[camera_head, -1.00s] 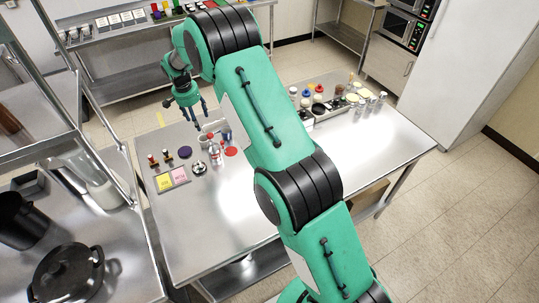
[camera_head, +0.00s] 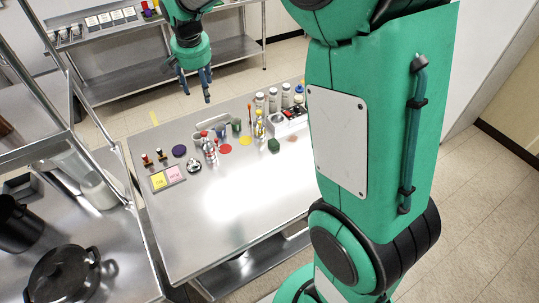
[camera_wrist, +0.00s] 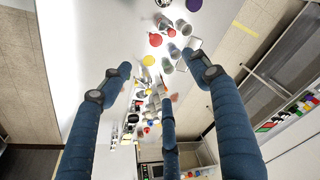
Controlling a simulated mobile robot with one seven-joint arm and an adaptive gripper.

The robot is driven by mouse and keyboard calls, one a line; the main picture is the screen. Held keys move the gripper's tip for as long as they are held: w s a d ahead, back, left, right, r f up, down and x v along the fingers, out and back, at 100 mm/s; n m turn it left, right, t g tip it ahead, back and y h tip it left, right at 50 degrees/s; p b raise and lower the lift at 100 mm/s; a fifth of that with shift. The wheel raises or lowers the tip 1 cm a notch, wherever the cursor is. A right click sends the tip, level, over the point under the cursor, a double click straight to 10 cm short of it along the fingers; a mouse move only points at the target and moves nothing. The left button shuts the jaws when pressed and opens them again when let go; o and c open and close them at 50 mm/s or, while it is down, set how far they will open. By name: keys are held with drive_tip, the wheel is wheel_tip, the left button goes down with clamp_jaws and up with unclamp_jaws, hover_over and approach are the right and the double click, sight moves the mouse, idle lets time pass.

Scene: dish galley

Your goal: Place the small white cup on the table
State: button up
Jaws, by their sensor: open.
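My gripper (camera_head: 196,92) hangs above the far left part of the steel table (camera_head: 215,250), fingers spread and empty. In the wrist view, my gripper's (camera_wrist: 160,72) blue fingers are apart with nothing between them. I cannot pick out the small white cup for certain. Several small greyish cups stand on the table; one shows in the wrist view (camera_wrist: 183,28), and one in the head view (camera_head: 236,125) just below and right of my gripper. My arm hides the table's right side in the head view.
Near the cups are bottles (camera_head: 210,152), a red disc (camera_head: 225,149), a yellow disc (camera_head: 246,141) and a purple disc (camera_head: 179,151). A sign with yellow and pink cards (camera_head: 167,178) lies left. The near middle is bare. A shelf rack stands left.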

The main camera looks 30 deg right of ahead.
drive_tip(key=s+d+r+n, duration=0.1)
drive_tip(key=s+r, duration=0.2)
drive_tip(key=s, duration=0.4)
drive_tip(key=s+r+n+t, duration=0.1)
drive_tip(key=s+r, duration=0.2)
drive_tip(key=s, duration=0.4)
drive_tip(key=s+d+r+n, duration=0.1)
drive_tip(key=s+r, duration=0.2)
drive_tip(key=s, duration=0.4)
drive_tip(key=s+f+n+t, duration=0.1)
drive_tip(key=s+f+n, duration=0.1)
drive_tip(key=s, duration=1.7)
drive_tip(key=shift+f+t+y, duration=0.3)
drive_tip(key=shift+f, duration=0.25)
wheel_tip(320, 180, down, 8)
drive_tip(key=b, duration=0.8)
